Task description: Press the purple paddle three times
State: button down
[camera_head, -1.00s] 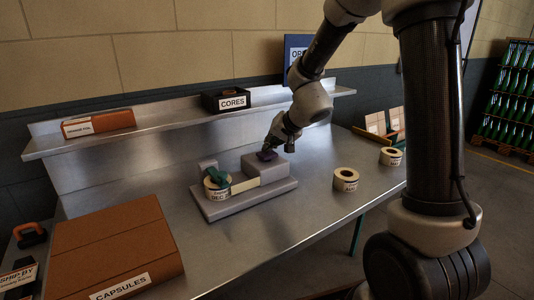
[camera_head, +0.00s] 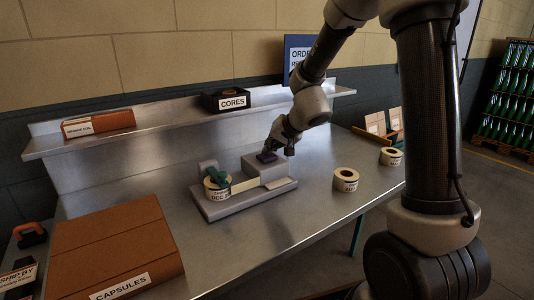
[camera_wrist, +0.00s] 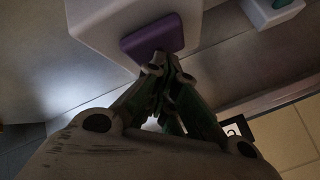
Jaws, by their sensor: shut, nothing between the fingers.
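The purple paddle (camera_head: 267,157) sits on top of the grey block of the label dispenser (camera_head: 225,210), in the middle of the bench. It also shows in the wrist view (camera_wrist: 150,36). My gripper (camera_head: 268,149) is shut and empty, its fingertips right at the paddle. In the wrist view the closed fingertips (camera_wrist: 165,64) overlap the paddle's near edge; I cannot tell whether they touch it. A label roll (camera_head: 217,187) with a green part above it sits at the dispenser's left end. A pale label piece (camera_head: 281,184) shows at the block's front right.
Two loose label rolls stand to the right, one nearer (camera_head: 345,179) and one farther (camera_head: 390,157). A brown CAPSULES box (camera_head: 115,245) fills the front left. A shelf behind holds a black CORES box (camera_head: 226,99) and an orange box (camera_head: 98,123). Bare bench surrounds the dispenser.

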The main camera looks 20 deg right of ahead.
jog(key=shift+r, duration=1.2)
jog(key=shift+r, duration=0.1)
notch_tip(320, 180, up, 5)
jog(key=shift+f, duration=0.1)
dwell(0.5)
